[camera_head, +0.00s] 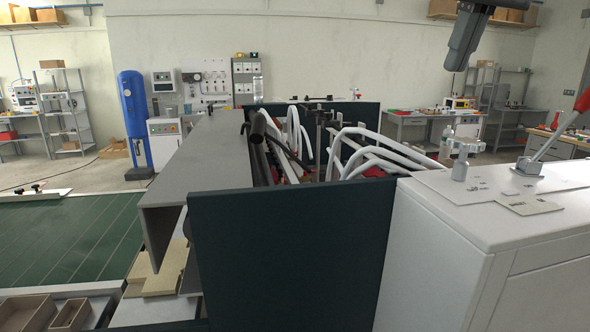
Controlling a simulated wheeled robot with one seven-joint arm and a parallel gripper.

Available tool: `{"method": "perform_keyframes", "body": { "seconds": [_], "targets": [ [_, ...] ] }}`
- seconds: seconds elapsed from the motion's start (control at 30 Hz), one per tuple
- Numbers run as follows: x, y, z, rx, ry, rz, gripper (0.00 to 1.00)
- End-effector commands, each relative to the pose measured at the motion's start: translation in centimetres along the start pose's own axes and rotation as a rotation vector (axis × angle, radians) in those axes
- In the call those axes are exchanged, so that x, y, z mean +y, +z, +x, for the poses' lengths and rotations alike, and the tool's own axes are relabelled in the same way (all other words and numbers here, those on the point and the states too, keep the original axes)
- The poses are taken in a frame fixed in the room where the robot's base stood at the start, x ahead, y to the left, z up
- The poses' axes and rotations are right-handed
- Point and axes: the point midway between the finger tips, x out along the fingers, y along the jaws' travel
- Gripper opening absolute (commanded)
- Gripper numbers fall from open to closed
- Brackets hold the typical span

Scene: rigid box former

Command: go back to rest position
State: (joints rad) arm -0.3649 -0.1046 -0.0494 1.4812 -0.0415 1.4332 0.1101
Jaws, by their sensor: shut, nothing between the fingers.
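A dark grey part of my arm (467,38) hangs into the top right of the head view, above the machine and clear of it. I see no gripper fingers there, so my gripper is not in view. The box-forming machine fills the middle, with a dark green front panel (285,255), a grey sloping cover (200,165) and curved white rails (375,150) inside.
A white cabinet (440,262) stands at the right, with a red-topped lever (555,137) and flat plates on it. A green conveyor (70,243) lies at the left, open wooden boxes (68,315) in front. A blue cylinder (133,112) stands behind.

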Motion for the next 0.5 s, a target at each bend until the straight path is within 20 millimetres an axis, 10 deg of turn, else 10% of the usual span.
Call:
{"method": "perform_keyframes", "body": {
  "seconds": [0.5],
  "targets": [
    [-5.5,4.0,8.7,-0.082,-0.057,-0.138,0.0]
  ]
}}
